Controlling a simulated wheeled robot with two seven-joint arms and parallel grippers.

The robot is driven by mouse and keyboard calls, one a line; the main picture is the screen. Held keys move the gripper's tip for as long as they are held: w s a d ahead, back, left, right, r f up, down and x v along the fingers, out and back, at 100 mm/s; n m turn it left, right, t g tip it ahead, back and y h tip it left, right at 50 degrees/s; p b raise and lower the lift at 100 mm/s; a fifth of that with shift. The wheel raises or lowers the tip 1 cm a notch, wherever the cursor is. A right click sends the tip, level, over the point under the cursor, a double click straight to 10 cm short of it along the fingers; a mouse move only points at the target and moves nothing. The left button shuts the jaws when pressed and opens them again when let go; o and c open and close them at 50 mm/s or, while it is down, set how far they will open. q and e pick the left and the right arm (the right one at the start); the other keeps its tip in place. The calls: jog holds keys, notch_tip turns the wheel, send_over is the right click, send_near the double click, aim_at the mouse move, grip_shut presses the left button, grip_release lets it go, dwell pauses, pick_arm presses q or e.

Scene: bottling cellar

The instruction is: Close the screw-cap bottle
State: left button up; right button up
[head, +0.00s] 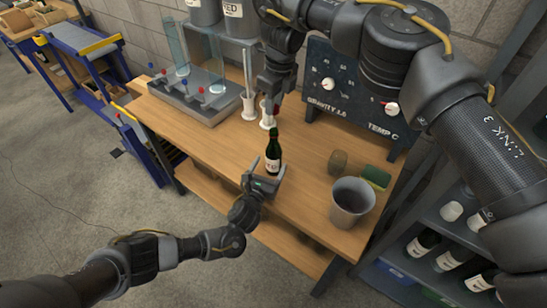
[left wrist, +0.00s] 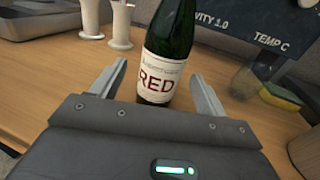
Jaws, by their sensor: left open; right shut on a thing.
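A green glass bottle (head: 273,163) with a white label reading RED stands upright on the wooden bench. Its label also shows large in the left wrist view (left wrist: 160,80), where its top is out of the frame. My left gripper (head: 265,174) is open, low at the bottle, with one finger to each side of it. I see a gap between each finger and the glass. My right gripper (head: 270,101) points down above the bottle's neck, shut on a small reddish thing, apparently the screw cap, mostly hidden by the fingers. It looks apart from the bottle mouth.
Two white cylinders (head: 249,108) stand behind the bottle. A filler stand with coloured knobs (head: 190,93) is at the back left. A control panel (head: 352,92) stands behind.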

aim_at(275, 154)
pick_arm(q)
jog(key=x, duration=0.4)
jog(key=shift+w+d+r, duration=0.15)
jog(key=shift+w+d, duration=0.05)
jog(key=shift+w, duration=0.1)
pick_arm(e)
jog(key=shift+s+r, duration=0.15)
jog(key=shift+s, duration=0.05)
pick_arm(q)
jog(key=shift+w+d, duration=0.15)
jog(key=shift+w, duration=0.25)
pick_arm(e)
jog(key=shift+w, duration=0.1)
jog(key=shift+s, duration=0.2)
pick_arm(q)
jog(key=shift+c, duration=0.2)
jog(key=c, duration=0.5)
pick_arm(e)
jog(key=shift+w, duration=0.15)
pick_arm(q)
jog(key=c, duration=0.9)
pick_arm(e)
jog(key=shift+f, duration=2.5)
jog(key=shift+f, duration=0.1)
